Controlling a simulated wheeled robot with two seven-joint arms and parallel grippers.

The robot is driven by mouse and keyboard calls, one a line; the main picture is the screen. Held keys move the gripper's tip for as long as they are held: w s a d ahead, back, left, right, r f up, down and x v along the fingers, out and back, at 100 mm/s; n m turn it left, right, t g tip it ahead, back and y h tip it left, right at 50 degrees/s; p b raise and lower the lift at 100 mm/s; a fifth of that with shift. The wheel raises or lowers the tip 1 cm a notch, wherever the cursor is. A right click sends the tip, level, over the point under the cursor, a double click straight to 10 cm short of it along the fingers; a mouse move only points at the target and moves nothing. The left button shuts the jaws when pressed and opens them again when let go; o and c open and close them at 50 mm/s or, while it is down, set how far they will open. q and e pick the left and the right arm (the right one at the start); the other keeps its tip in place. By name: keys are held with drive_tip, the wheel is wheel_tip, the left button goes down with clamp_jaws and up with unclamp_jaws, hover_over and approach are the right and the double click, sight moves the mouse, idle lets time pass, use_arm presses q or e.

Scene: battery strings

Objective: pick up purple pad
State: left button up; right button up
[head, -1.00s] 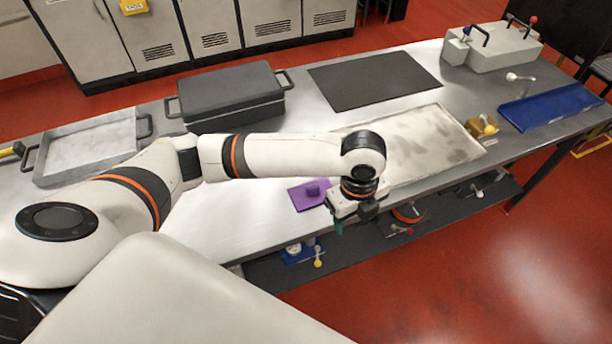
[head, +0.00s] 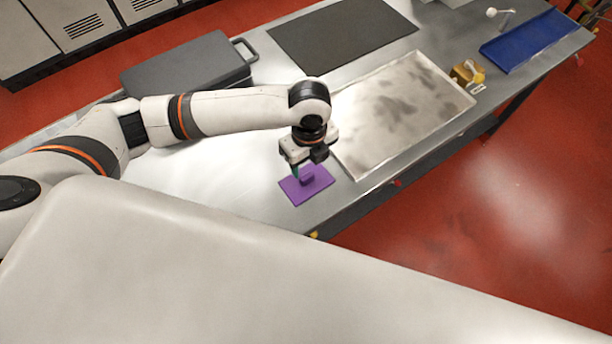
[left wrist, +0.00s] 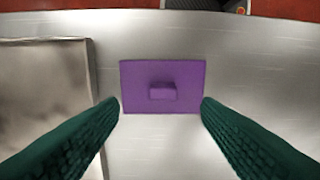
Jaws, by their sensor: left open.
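The purple pad (head: 309,189) lies flat on the metal bench near its front edge, with a small raised purple block as a handle on top. In the left wrist view the pad (left wrist: 135,75) is centred ahead, between and beyond the two dark green fingers. My left gripper (head: 299,171) is above the pad in the head view, its fingers pointing down and partly hiding the handle. The gripper also shows in the left wrist view (left wrist: 161,107), open and empty, with a finger on each side of the handle. My right gripper is not in view.
A stained shallow metal tray (head: 440,84) lies right of the pad. A dark mat (head: 343,38) and a grey lidded box (head: 187,68) are farther back. A yellow block (head: 467,73) and a blue tray (head: 528,40) are at the right. Bare bench (head: 215,178) lies left of the pad.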

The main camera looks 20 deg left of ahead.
sight(307, 176)
use_arm(q)
drive_tip(key=shift+f, duration=0.55)
drive_tip(key=shift+w+a+f, duration=0.1)
drive_tip(key=shift+a+f, duration=0.05)
drive_tip(key=shift+f, duration=0.5)
drive_tip(key=f, duration=0.1)
drive_tip(key=f+p, duration=0.1)
drive_tip(key=f, duration=0.1)
drive_tip(key=shift+s+f, duration=0.25)
drive_tip(key=shift+f, duration=0.5)
drive_tip(key=shift+w, duration=0.1)
drive_tip(key=c, duration=1.1)
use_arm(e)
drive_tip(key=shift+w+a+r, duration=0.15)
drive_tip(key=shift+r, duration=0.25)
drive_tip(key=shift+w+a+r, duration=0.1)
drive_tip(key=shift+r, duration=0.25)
